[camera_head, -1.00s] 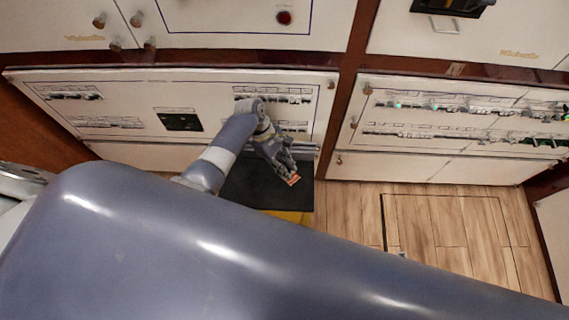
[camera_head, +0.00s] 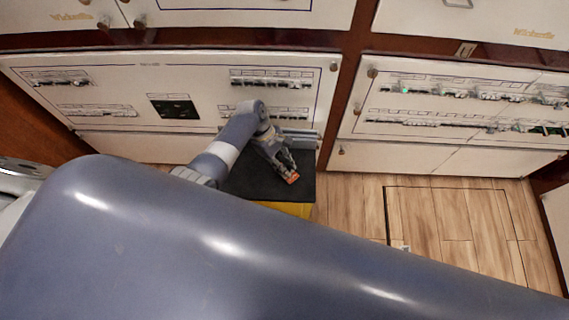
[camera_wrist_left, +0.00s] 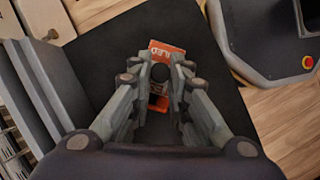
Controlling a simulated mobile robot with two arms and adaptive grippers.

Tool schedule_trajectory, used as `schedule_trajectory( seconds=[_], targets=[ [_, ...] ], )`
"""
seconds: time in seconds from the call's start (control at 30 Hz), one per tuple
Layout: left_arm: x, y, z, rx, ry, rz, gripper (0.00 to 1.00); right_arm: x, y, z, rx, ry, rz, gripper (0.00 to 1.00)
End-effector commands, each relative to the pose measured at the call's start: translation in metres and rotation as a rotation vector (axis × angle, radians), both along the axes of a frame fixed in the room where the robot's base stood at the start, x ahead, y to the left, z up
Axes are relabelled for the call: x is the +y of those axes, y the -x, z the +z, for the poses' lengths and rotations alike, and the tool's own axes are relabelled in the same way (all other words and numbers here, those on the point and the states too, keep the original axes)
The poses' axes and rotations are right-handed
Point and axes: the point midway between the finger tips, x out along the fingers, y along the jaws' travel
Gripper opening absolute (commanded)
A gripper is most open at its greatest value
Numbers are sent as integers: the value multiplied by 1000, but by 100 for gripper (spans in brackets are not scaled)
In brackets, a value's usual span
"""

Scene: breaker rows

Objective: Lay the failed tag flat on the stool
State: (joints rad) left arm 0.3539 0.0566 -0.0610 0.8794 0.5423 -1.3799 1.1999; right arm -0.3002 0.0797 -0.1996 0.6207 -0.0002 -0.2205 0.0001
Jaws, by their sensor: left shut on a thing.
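The failed tag is a small orange-red tag (camera_head: 292,178) with white lettering, at the fingertips of my left gripper (camera_head: 286,168). In the left wrist view the tag (camera_wrist_left: 166,50) sits between the fingers of the left gripper (camera_wrist_left: 160,75), which is shut on it; the fingers hide part of it. The stool has a black top (camera_head: 240,185) and a yellow side below. The tag and gripper are over the stool top, toward its right side. I cannot tell whether the tag touches the top. My right gripper is not in view.
White breaker panels (camera_head: 200,75) with rows of switches stand behind the stool, with another panel (camera_head: 450,95) to the right. Wooden floor (camera_head: 440,215) is open right of the stool. My own large arm link covers the lower part of the head view.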

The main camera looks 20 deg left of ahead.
Motion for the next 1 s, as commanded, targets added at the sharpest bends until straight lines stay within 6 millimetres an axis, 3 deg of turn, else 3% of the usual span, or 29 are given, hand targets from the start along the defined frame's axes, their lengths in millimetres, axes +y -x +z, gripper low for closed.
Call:
schedule_trajectory(
  seconds=[1.0],
  targets=[
    [0,0,-14,0,0,0,3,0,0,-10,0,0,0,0]
  ],
)
